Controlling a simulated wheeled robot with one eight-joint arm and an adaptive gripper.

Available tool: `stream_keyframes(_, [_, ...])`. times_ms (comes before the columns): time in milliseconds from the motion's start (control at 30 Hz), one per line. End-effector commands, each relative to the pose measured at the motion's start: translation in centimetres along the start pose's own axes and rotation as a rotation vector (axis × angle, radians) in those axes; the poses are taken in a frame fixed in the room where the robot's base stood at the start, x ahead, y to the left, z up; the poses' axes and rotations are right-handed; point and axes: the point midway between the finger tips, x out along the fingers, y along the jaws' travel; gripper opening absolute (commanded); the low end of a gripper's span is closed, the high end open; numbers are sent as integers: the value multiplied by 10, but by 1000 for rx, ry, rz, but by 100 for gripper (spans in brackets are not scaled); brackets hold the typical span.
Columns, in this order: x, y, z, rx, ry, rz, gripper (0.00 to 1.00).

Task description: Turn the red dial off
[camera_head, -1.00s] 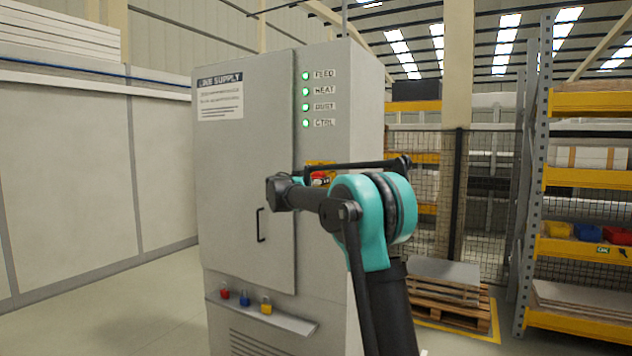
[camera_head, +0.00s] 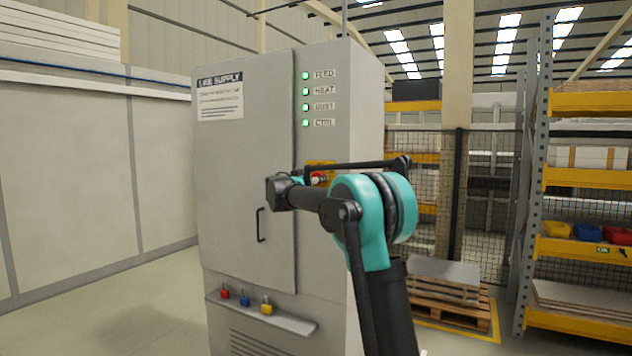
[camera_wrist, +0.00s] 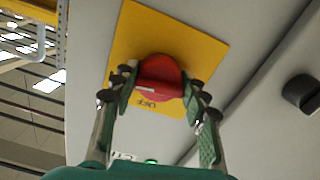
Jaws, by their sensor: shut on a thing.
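The red dial (camera_wrist: 160,77) sits on a yellow plate (camera_wrist: 183,36) on the grey cabinet. In the wrist view my gripper (camera_wrist: 160,92) has one finger on each side of the dial's raised red grip, shut on it. A small white mark shows on the grip, and dark lettering stands on the plate beside it. In the head view the dial (camera_head: 319,177) is small and partly hidden behind my arm. The yellow plate (camera_head: 320,165) shows just above it. My fingers are hidden there behind my wrist.
The cabinet (camera_head: 245,170) has several green lamps (camera_head: 306,100) lit beside labels, and a black door handle (camera_head: 261,225). Red, blue and yellow padlocks (camera_head: 245,299) stand on its low ledge. A pallet (camera_head: 445,305) and shelving (camera_head: 590,180) stand at the right.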

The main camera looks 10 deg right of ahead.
Motion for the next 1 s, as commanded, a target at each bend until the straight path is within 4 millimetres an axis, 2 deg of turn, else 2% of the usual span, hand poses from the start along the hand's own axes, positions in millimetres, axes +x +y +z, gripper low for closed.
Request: stream_keyframes(1000, [0,2,-1,-952,0,-1,15])
